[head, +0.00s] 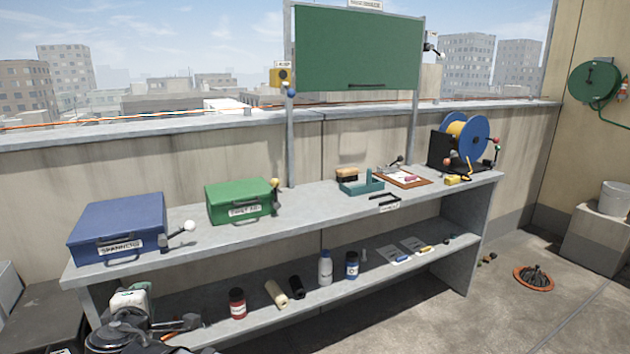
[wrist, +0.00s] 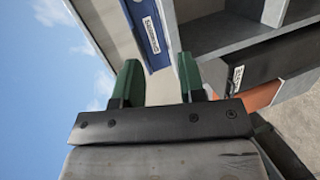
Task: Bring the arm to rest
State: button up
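My gripper (wrist: 157,78) shows in the wrist view, with two dark green fingers standing well apart. Nothing is between the fingers; a pale wall surface shows in the gap behind them. The gripper is tilted relative to the scene, and the blue box's labelled front (wrist: 150,35) appears beyond the fingertips, apart from them. In the head view I cannot clearly make out the gripper; dark and grey rounded parts at the lower left corner may belong to my arm.
A grey two-level bench (head: 330,205) runs along the parapet. It carries a blue box (head: 118,225), a green box (head: 240,200), a teal tray (head: 362,187) and a cable reel (head: 467,137). Bottles stand on the lower shelf. An orange dish (head: 534,282) sits on open floor at right.

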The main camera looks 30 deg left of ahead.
jog(key=w+d+f+m+h, duration=0.3)
jog(key=w+d+f, duration=0.15)
jog(key=w, duration=0.75)
jog(key=w+d+f+m+h, duration=0.35)
jog(key=w+d, duration=0.25)
jog(key=w, duration=0.5)
jog(key=w+d+f+m+h, duration=0.25)
jog(key=w+d+f, duration=0.3)
jog(key=w, duration=0.65)
jog(key=w+d+f+m+g+h, duration=0.2)
jog(key=w+d+f+m, duration=0.1)
jog(key=w+d, duration=0.55)
jog(key=w+d+f+m+g+h, duration=0.1)
jog(key=w+d+f+m, duration=0.3)
jog(key=d, duration=0.7)
jog(key=w+d+f+m+g, duration=0.1)
jog(key=d+f+m+g, duration=0.1)
jog(key=d, duration=1)
jog(key=w+d+f+m+g, duration=0.1)
jog(key=d+f+m, duration=0.3)
jog(key=d, duration=0.9)
jog(key=w+d+f+m+g+y, duration=0.1)
jog(key=d+f+m+g, duration=0.3)
jog(key=d, duration=0.8)
jog(key=shift+d+m, duration=0.15)
jog(key=shift+m, duration=0.25)
jog(key=shift+f, duration=0.1)
